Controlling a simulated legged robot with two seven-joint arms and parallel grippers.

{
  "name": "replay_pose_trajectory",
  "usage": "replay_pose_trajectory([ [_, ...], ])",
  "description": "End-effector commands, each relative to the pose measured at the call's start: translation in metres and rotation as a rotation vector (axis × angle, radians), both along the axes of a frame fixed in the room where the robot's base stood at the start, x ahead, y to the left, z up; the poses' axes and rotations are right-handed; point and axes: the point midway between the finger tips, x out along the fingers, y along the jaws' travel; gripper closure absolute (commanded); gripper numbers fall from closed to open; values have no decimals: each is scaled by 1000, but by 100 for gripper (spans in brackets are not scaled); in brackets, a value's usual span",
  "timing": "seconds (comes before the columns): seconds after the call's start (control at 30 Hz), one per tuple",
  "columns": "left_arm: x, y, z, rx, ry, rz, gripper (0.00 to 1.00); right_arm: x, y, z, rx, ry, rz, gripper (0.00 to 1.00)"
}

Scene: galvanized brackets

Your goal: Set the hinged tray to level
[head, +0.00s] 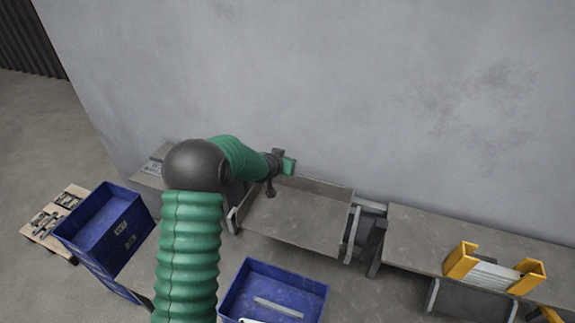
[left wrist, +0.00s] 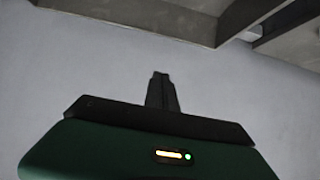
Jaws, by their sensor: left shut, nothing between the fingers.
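The hinged tray (head: 297,218) is a grey metal panel with a raised back lip, set between side brackets near the wall in the head view. Its surface is bare; its exact tilt is hard to tell. My left arm crosses in front of its left end. My left gripper (head: 286,166) is at the tray's back left corner, close to the wall; contact cannot be told. In the left wrist view its fingers (left wrist: 162,90) are shut together with nothing between them, against the plain wall. Grey metal edges show at the top there. My right gripper is not in view.
A blue bin (head: 284,276) with a metal strip stands in front of the tray. Another blue bin (head: 84,222) and a pallet (head: 37,235) with metal parts are at left. A grey bench (head: 425,232) with a yellow holder (head: 461,262) is at right. The wall (head: 330,90) closes the back.

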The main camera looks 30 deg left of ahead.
Motion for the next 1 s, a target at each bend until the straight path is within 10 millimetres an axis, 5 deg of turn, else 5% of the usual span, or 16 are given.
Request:
replay_pose_trajectory([
  [0.23,-25,-9,33,3,-2,-3,100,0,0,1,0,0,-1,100],
  [0.8,-29,-10,36,0,0,-4,100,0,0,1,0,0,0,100],
  [0.87,-33,-21,35,-1,21,-15,100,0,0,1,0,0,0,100],
  [1.0,-77,-89,25,-10,175,-73,100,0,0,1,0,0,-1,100],
])
